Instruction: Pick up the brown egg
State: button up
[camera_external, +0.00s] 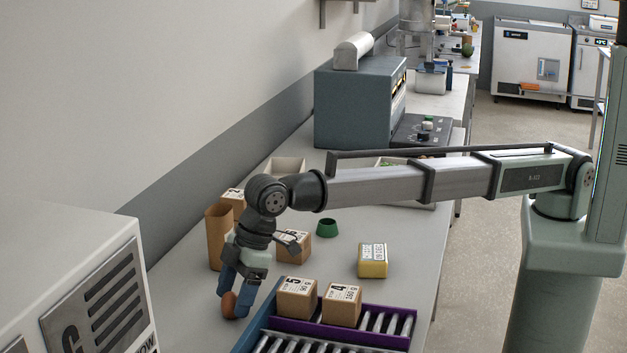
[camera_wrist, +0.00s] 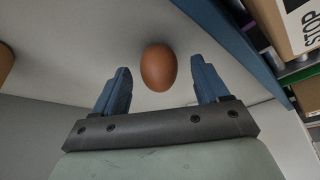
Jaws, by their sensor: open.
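The brown egg (camera_wrist: 158,67) lies on the grey-white bench top (camera_wrist: 60,65) in the wrist view, just beyond and between the tips of my two blue fingers. My gripper (camera_wrist: 160,88) is open, with a gap on each side of the egg. In the external view the egg (camera_external: 228,304) shows at the lower end of my gripper (camera_external: 233,295), which points down at the bench. From there one finger stands behind or beside the egg, and I cannot tell the exact depth between them.
A roller tray with a blue wall (camera_external: 258,322) stands close right of my gripper. Cardboard boxes (camera_external: 297,299) and (camera_external: 341,305) sit on it. A brown cup (camera_external: 217,236), a yellow box (camera_external: 373,260) and a green ring (camera_external: 327,228) stand farther back.

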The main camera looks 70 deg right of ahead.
jog(key=shift+x, duration=1.05)
jog(key=shift+c, duration=0.2)
jog(key=c, duration=0.8)
jog(key=shift+r, duration=0.1)
jog(key=shift+c, duration=0.2)
